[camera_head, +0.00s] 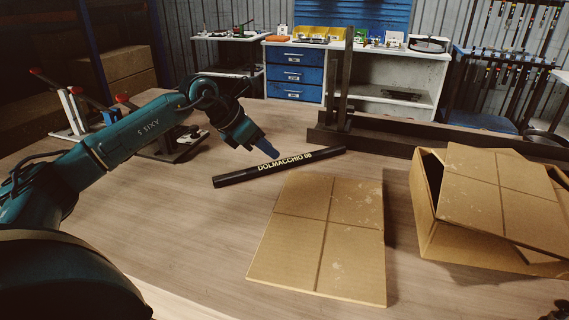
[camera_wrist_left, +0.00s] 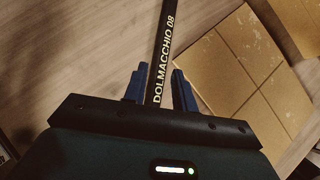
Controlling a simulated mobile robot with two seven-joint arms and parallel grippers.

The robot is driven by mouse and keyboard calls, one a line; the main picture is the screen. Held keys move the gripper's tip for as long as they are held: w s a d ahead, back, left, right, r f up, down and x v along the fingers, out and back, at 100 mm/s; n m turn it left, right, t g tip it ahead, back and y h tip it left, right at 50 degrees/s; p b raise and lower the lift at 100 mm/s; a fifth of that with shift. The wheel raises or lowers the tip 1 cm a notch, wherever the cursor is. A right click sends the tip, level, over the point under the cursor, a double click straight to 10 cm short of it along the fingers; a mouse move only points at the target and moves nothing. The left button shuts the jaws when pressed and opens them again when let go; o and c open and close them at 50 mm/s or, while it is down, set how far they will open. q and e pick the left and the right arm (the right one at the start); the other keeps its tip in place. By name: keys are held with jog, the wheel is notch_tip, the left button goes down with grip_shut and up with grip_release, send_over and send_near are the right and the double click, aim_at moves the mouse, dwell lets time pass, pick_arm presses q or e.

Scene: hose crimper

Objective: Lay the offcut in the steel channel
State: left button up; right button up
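The offcut, a short black hose with "DOLMACCHIO 08" lettered on it (camera_head: 240,176), lies slantwise on the wooden table in the head view. It also shows in the left wrist view (camera_wrist_left: 166,40). My left gripper (camera_head: 271,153) points down at the middle of the offcut. In the left wrist view its blue fingers (camera_wrist_left: 160,76) stand apart on either side of the offcut, which runs between them with narrow gaps. The steel channel looks to be the long dark beam (camera_head: 410,140) at the table's back right. My right gripper is not in view.
A flat cardboard sheet (camera_head: 345,245) lies just in front of the offcut. An open cardboard box (camera_head: 440,235) stands at the right. A dark upright post (camera_head: 345,80) rises at the beam's left end. Red-handled clamps (camera_head: 175,140) stand back left.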

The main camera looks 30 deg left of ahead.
aim_at(280, 161)
pick_arm(q)
jog(key=x, duration=0.5)
jog(key=shift+s+f+p, duration=0.2)
jog(key=shift+s+p, duration=0.05)
jog(key=shift+p, duration=0.05)
grip_shut()
